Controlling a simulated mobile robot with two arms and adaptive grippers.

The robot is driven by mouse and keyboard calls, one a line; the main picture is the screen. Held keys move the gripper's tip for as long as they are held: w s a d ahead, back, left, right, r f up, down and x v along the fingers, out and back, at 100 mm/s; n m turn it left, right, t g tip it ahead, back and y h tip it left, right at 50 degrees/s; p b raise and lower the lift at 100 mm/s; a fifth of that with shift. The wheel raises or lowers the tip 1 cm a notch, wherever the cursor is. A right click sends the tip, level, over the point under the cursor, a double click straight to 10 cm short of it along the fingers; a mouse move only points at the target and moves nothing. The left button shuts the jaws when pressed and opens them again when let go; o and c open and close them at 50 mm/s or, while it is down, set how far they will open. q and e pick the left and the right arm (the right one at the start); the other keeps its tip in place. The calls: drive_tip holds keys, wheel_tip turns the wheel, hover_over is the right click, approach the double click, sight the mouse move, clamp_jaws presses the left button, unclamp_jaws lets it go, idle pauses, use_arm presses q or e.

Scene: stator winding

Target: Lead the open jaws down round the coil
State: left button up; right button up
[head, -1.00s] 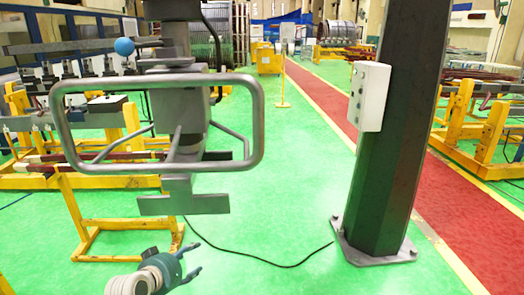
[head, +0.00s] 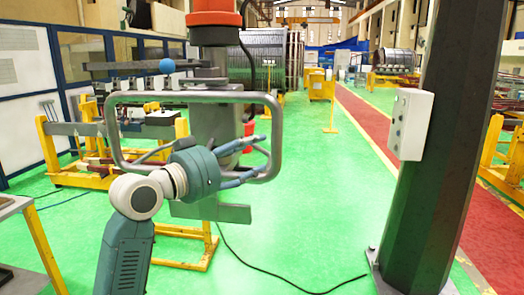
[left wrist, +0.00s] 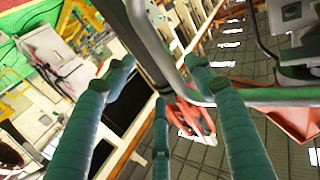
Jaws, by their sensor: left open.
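My left gripper (head: 263,155) is in front of the right side of a grey tubular handle frame (head: 150,98) on a hanging tool. Its fingers are spread and point right. In the left wrist view the teal fingers of my left gripper (left wrist: 160,65) stand apart, with nothing gripped. The grey bar of the frame (left wrist: 155,50) runs through the gap between the fingers in that picture; I cannot tell whether it touches them. I cannot pick out the coil with certainty in either view. My right gripper is out of view.
A dark column (head: 440,150) with a white box (head: 408,124) stands at the right. Yellow stands (head: 55,155) are at the left. A table edge (head: 12,205) shows at the lower left. The green floor (head: 310,200) between tool and column is open, with a dark cable on it.

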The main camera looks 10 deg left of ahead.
sight(276, 143)
use_arm(q)
drive_tip(key=p+x, duration=0.3)
drive_tip(key=x, duration=0.6)
drive_tip(key=shift+d+r, duration=0.15)
drive_tip(key=shift+d, duration=0.15)
drive_tip(key=shift+w+d, duration=0.25)
drive_tip(key=shift+w, duration=0.1)
clamp_jaws()
drive_tip(key=c, duration=1)
unclamp_jaws()
clamp_jaws()
